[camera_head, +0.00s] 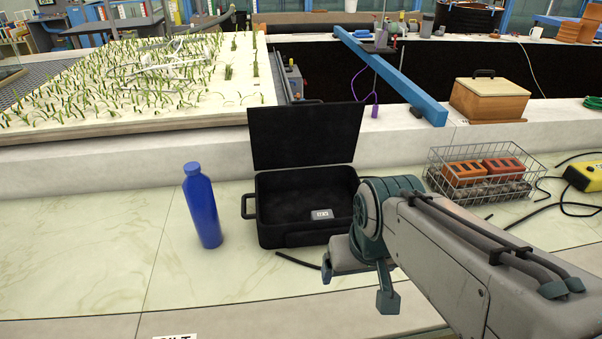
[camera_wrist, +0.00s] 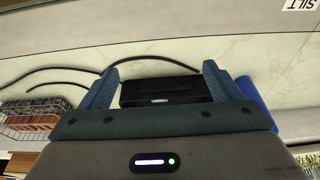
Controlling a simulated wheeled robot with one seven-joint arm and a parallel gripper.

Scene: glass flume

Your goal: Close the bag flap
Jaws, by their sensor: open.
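The bag is a black case-like box (camera_head: 290,228) standing on the pale tiled ledge in the head view. Its black flap (camera_head: 305,136) stands up at the back, so the bag is open. A small grey item with a light label (camera_head: 321,214) lies inside. My gripper (camera_head: 362,285) is in front of the bag's right front corner, with its fingers apart and nothing seen between them. In the wrist view the bag (camera_wrist: 160,92) shows beyond and between the two open fingers (camera_wrist: 158,78); the flap is not clear there.
A blue bottle (camera_head: 202,205) stands left of the bag. A wire basket (camera_head: 475,172) with orange blocks stands to the right, near a yellow device (camera_head: 584,178) and black cables. A wooden box (camera_head: 489,99) and blue beam (camera_head: 392,75) are behind. The ledge front left is clear.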

